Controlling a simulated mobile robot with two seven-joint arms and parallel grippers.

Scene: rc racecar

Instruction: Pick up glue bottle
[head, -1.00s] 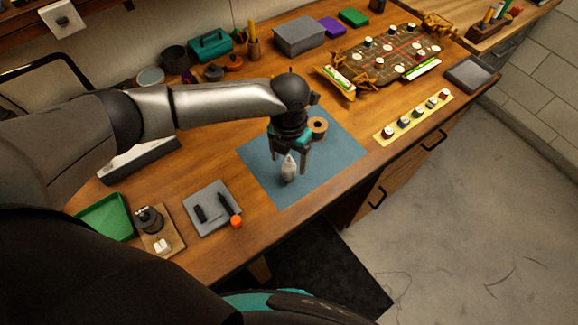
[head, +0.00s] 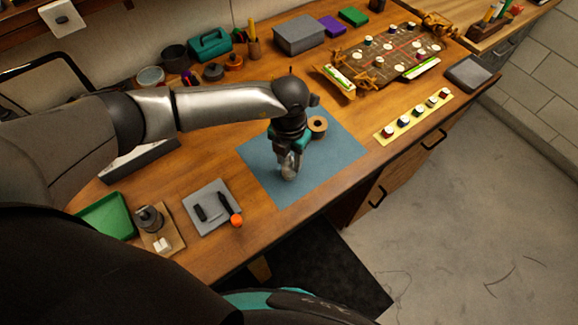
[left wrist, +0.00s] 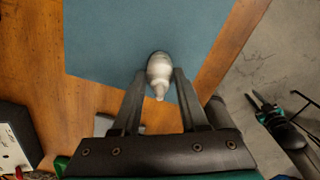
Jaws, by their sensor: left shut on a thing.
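The glue bottle (head: 289,173) is a small white bottle on the blue mat (head: 330,165); my gripper partly covers it in the head view. In the left wrist view the bottle (left wrist: 159,66) shows its pale body and narrow nozzle between the fingertips. My left gripper (head: 290,164) points down over the mat and is shut on the bottle, with a finger (left wrist: 158,75) on each side of it. The bottle looks to be at mat level; I cannot tell whether it touches the mat.
A brown tape roll (head: 318,125) lies on the mat behind the gripper. A grey tray (head: 208,220) with dark tools and an orange-capped item is at the left. A yellow strip (head: 408,123) with small pots lies to the right. The mat's front part is clear.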

